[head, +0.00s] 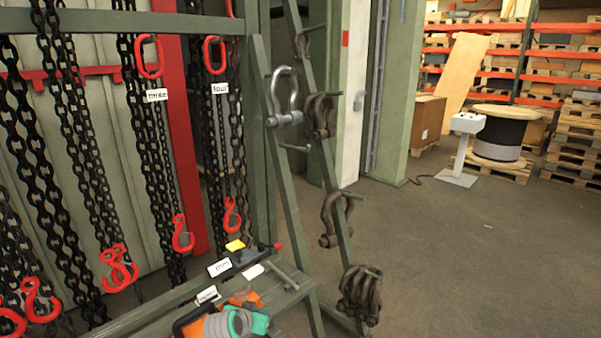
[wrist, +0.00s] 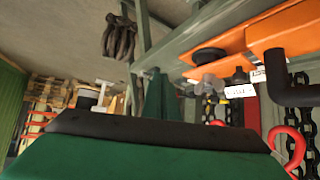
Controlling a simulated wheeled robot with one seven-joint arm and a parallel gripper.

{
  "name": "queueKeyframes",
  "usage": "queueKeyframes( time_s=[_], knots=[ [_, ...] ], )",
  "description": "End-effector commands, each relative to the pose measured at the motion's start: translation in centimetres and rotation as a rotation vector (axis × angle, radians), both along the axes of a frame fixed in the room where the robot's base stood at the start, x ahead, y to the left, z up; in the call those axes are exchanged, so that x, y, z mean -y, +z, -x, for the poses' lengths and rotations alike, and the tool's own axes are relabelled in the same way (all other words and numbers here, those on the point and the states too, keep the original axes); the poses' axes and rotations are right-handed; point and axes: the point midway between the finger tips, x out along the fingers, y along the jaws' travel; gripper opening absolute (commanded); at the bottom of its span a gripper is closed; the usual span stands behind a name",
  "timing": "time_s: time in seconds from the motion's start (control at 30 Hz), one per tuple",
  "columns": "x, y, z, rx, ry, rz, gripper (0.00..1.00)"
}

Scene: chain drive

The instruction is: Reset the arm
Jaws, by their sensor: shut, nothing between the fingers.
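My gripper's fingers do not show clearly in either view, and my arm cannot be made out in the head view. The wrist view is filled along the bottom by a large green surface with a dark upper edge, very close to the camera; I cannot tell what it is.
A chain rack with black chains (head: 85,150) and red hooks stands at left. Shackles (head: 284,100) hang on a green frame. A green bench (head: 160,308) holds labels, orange items and a grey-and-teal object (head: 228,322). A cable drum (head: 500,138) stands behind. The right floor is clear.

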Motion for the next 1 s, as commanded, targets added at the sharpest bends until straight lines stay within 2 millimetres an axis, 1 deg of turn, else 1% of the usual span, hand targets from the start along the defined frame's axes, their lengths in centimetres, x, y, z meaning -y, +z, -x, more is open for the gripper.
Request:
queueKeyframes(
  time_s=[0.03,0.17,0.37,0.47,0.57,0.67,0.8,0.87,0.9,0.97,1.0],
  knots=[
    [0.4,-0.7,0.4,0.001,0.003,0.004,0.0],
    [1.0,-2.0,1.1,0.01,0.021,0.013,0.0],
    [2.2,-4.6,2.8,0.024,0.052,0.027,0.0],
    [3.0,-6.1,4.1,0.034,0.072,0.037,0.0],
    [4.0,-8.0,5.9,0.046,0.096,0.046,0.0],
    [5.3,-10.3,8.3,0.062,0.128,0.059,0.0],
    [7.0,-13.0,12.5,0.089,0.174,0.072,0.0],
    [7.7,-13.9,14.3,0.103,0.192,0.077,0.0],
    [8.1,-14.5,15.6,0.111,0.204,0.079,0.0],
    [8.5,-15.2,17.5,0.123,0.223,0.081,0.0],
    [8.9,-15.6,18.9,0.132,0.234,0.083,0.0]
  ],
)
